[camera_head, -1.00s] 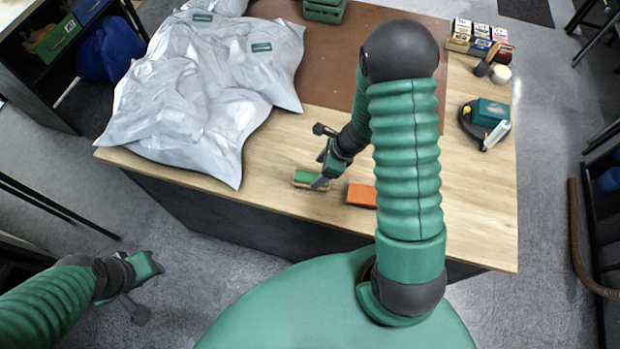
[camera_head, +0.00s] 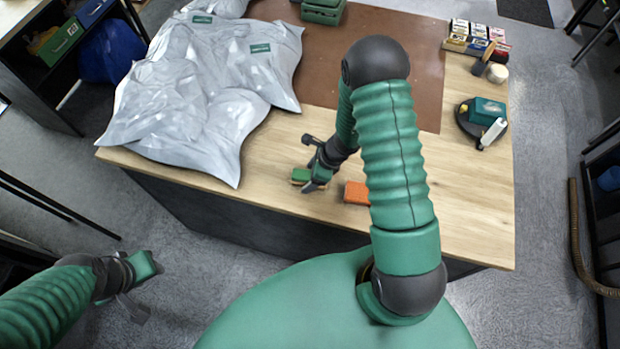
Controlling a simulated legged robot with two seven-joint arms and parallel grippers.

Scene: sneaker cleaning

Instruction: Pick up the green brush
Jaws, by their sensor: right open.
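The green brush (camera_head: 299,175) is a small block with a green top and a pale lower edge. It lies on the wooden table near its front edge. My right gripper (camera_head: 309,183) is right at the brush, pointing down, and hides its right end. It is open; I cannot tell whether a finger touches the brush. My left gripper (camera_head: 147,285) is at the lower left, off the table and far from the brush, and its finger gap is not clear.
An orange block (camera_head: 357,192) lies just right of the brush. Crumpled silver bags (camera_head: 200,110) cover the table's left side. A round dark tray (camera_head: 466,122) with a green box and small boxes (camera_head: 478,38) stand at the right. The wooden table (camera_head: 460,200) is bare at front right.

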